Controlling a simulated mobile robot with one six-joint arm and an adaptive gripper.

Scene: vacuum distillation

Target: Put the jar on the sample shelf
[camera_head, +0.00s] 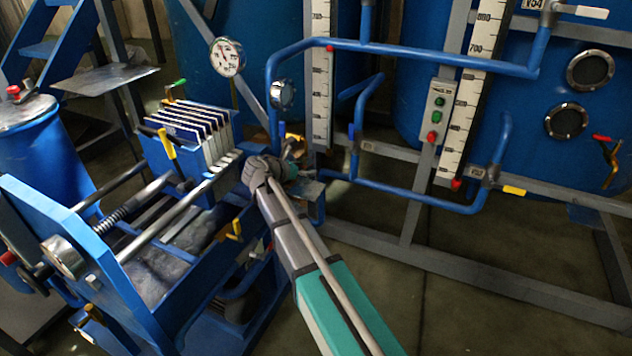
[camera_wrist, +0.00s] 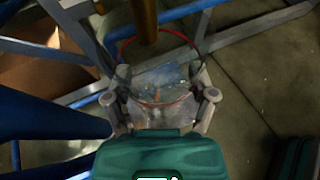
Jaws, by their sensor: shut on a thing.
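My gripper (camera_head: 284,166) reaches out beside the right end of the blue filter press in the head view. In the wrist view my gripper (camera_wrist: 160,102) is shut on the jar (camera_wrist: 158,84), a clear glass vessel with a thin red ring at its rim. The jar sits between the two fingers, and the floor and frame bars show through it. In the head view I cannot make the jar out clearly at the arm's end. A small grey plate (camera_head: 307,189) lies just beyond my wrist; I cannot tell whether it is the sample shelf.
The filter press (camera_head: 190,300) with upright plates (camera_head: 205,130) stands left of my arm. Blue pipes (camera_head: 420,200), white scales (camera_head: 465,125) and blue tanks stand behind. A grey frame rail (camera_head: 470,272) runs low at right. Open floor (camera_head: 450,320) lies right of my arm.

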